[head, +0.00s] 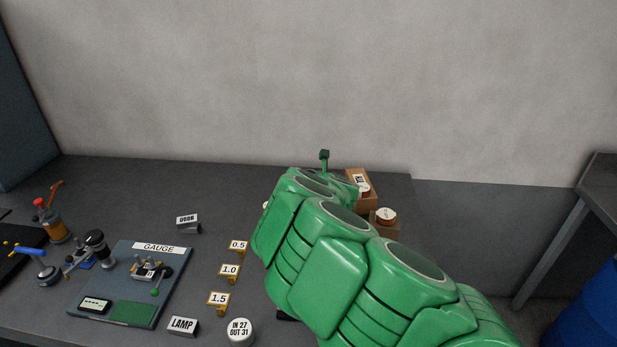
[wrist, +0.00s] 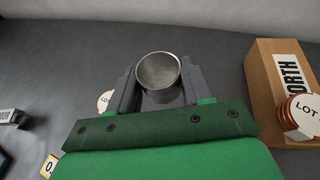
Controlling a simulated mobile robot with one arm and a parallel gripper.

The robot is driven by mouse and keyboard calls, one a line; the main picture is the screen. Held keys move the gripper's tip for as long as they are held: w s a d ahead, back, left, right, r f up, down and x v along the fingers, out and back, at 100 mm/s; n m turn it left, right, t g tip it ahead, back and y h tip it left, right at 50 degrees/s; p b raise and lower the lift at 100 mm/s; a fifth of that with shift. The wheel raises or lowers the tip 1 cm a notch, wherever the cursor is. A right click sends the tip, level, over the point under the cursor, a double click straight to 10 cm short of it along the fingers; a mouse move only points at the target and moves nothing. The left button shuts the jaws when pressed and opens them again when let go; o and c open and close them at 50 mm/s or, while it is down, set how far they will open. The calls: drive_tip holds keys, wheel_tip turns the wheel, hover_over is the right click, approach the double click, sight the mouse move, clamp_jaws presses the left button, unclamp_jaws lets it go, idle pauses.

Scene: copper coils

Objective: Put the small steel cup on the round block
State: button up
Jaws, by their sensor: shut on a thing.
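In the wrist view the small steel cup (wrist: 158,72) is upright between the two grey fingers of my gripper (wrist: 158,88). The fingers are shut on its sides, and I look into its empty, open mouth. The cup appears over the dark bench top; its exact height above it I cannot tell. In the head view my green arm hides the cup and my gripper. I cannot make out the round block for certain; a pale round piece (wrist: 105,101) shows partly behind the left finger in the wrist view.
A brown box (wrist: 265,85) with copper coils and a round LOT tag (wrist: 309,112) stands right of my gripper.

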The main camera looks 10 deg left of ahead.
drive_tip(key=shift+a+v, duration=0.15)
drive_tip(key=shift+v, duration=0.85)
drive_tip(key=shift+a+v, duration=0.15)
drive_tip(key=shift+v, duration=0.8)
